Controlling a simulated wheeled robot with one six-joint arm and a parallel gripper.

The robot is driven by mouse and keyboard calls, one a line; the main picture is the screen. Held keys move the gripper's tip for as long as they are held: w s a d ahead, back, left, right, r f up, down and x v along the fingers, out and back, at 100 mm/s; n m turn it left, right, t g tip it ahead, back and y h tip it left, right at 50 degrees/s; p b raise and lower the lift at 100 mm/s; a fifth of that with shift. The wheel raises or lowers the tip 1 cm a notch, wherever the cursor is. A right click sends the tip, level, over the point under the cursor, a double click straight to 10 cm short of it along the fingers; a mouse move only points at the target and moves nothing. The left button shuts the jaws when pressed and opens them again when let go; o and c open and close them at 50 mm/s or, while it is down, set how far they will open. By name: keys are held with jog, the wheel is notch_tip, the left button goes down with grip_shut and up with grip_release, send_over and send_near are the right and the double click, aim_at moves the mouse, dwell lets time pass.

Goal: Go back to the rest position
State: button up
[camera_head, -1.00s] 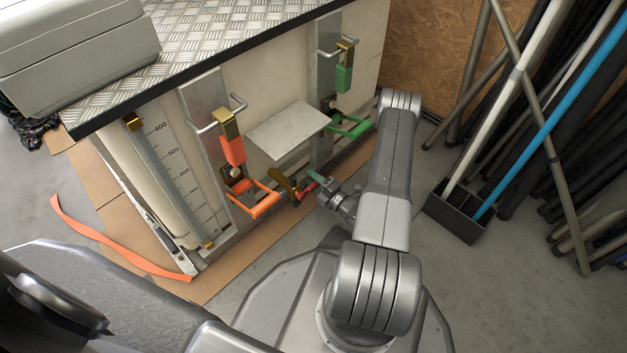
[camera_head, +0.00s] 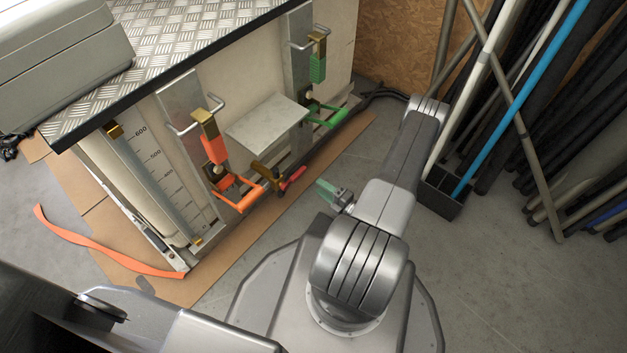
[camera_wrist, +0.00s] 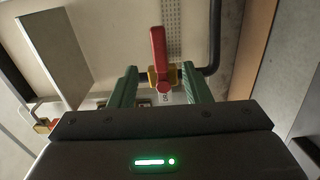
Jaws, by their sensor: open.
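My gripper (camera_head: 328,190) has green fingers and stands apart from the tank unit, to the right of a small valve with a red lever (camera_head: 293,178). In the wrist view the two green fingers (camera_wrist: 159,70) are spread with nothing held between them. The red lever (camera_wrist: 158,48) and its brass valve body show beyond the gap between the fingers. In the head view my arm reaches up from my base and bends back toward the gripper.
The tank unit has a tread-plate top (camera_head: 190,45), an orange handle (camera_head: 240,195), a green handle (camera_head: 327,115) and a grey plate (camera_head: 267,122). An orange strap (camera_head: 95,243) lies at left. A black holder (camera_head: 440,195) with poles stands right. Bare floor (camera_head: 480,290) lies at lower right.

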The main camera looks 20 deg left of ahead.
aim_at(302, 174)
jog(key=shift+s+d, duration=0.3)
jog(key=shift+d, duration=0.35)
jog(key=b+x, duration=0.3)
jog(key=x, duration=1.1)
